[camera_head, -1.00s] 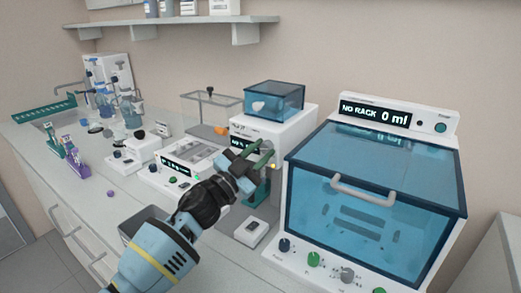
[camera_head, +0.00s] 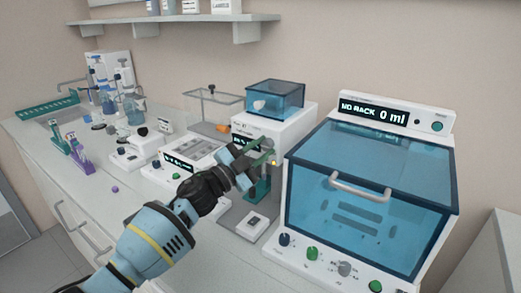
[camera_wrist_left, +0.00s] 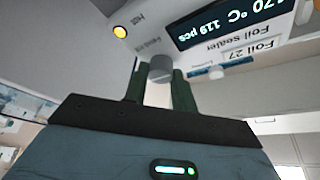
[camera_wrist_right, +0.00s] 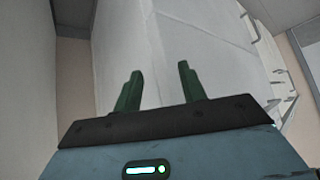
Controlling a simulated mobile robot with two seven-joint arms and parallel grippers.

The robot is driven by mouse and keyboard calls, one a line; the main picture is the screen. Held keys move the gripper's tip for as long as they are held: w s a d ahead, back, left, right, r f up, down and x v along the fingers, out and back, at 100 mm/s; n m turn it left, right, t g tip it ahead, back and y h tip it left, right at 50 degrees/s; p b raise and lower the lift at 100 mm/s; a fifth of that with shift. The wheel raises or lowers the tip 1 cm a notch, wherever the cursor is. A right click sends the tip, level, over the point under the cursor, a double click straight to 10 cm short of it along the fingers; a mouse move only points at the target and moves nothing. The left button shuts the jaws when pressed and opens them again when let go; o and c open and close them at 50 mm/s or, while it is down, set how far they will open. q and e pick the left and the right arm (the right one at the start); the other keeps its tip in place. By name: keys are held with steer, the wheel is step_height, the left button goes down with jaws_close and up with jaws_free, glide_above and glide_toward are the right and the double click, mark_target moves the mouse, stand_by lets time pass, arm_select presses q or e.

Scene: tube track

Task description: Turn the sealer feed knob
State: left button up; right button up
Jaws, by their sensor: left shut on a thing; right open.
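The foil sealer (camera_head: 292,124) is a white machine with a blue see-through box on top. It stands left of the large blue-lidded machine in the head view. Its display (camera_wrist_left: 235,25) shows upside down in the left wrist view, reading 170 °C and 119 pcs. A grey round knob (camera_wrist_left: 160,68) sits on the sealer's front face. My left gripper (camera_head: 265,154) is at that front face, its green fingers shut on the knob from both sides. Fingers and arm hide the knob in the head view. My right gripper (camera_wrist_left: 160,90) is not in these two views; the right wrist view shows my right gripper (camera_wrist_right: 159,72) open and empty.
The large machine (camera_head: 370,190) with a blue lid and "NO RACK 0 ml" display stands close on the right. A yellow lit button (camera_wrist_left: 120,31) is beside the knob. Other instruments fill the bench leftward.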

arm_select(q)
steer(key=o, duration=1)
arm_select(e)
steer(key=shift+w, duration=0.1)
arm_select(q)
steer(key=shift+p+v, duration=0.3)
steer(key=shift+v, duration=3.65)
arm_select(e)
steer(key=shift+w+r, duration=0.3)
steer(key=shift+r, duration=0.15)
arm_select(q)
steer(key=shift+f, duration=0.1)
arm_select(e)
steer(key=shift+s, duration=0.15)
